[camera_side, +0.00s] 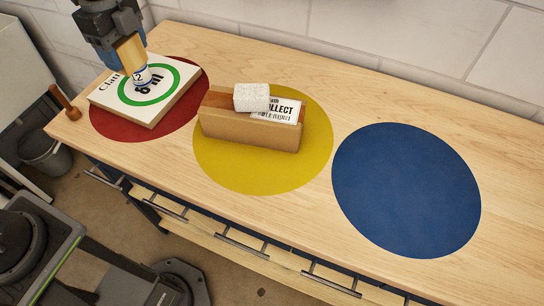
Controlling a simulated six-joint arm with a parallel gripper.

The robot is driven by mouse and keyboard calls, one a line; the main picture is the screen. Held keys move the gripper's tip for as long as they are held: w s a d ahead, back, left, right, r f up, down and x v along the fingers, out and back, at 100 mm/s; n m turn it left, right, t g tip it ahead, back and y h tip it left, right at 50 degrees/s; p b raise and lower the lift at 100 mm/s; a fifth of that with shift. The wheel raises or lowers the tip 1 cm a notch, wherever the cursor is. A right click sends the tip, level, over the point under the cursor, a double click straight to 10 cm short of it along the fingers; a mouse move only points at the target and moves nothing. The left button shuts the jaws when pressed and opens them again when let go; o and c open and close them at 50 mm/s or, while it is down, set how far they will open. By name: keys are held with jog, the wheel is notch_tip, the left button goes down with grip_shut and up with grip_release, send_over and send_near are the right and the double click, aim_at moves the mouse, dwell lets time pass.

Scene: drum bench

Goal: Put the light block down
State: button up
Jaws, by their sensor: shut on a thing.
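My gripper (122,40) is at the top left, above the square board. It is shut on a tan, wood-coloured piece (131,53); the dark jaws partly hide it. Just below is a small white piece (142,76) with a "2" and blue marks, over the board. I cannot tell whether it touches the tan piece. The pale board (116,104) has a green ring and print and lies on the red disc (112,132). A pale speckled block (252,97) rests apart from my gripper, on the brown box.
The brown box (245,132) lies on the yellow disc (242,181), with a printed white label (279,110) on its top. The blue disc (406,190) is bare. A brown wooden peg (65,101) stands at the bench's left edge. The wooden bench (350,100) has clear room at the right.

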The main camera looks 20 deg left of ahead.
jog(key=w+d+f+m, duration=0.2)
jog(key=d+m, duration=0.7)
jog(key=d, duration=2.3)
jog(key=s+d+f, duration=0.1)
jog(key=d+f, duration=0.5)
jog(key=f, duration=0.1)
jog(key=s+d+f, duration=0.1)
jog(key=d+f, duration=0.3)
jog(key=shift+s, duration=0.35)
jog(key=shift+s+d+f, duration=0.15)
jog(key=shift+d+f, duration=0.2)
jog(key=shift+f, duration=1.85)
jog(key=shift+f, duration=0.15)
jog(key=o, duration=0.9)
jog(key=shift+o, duration=0.2)
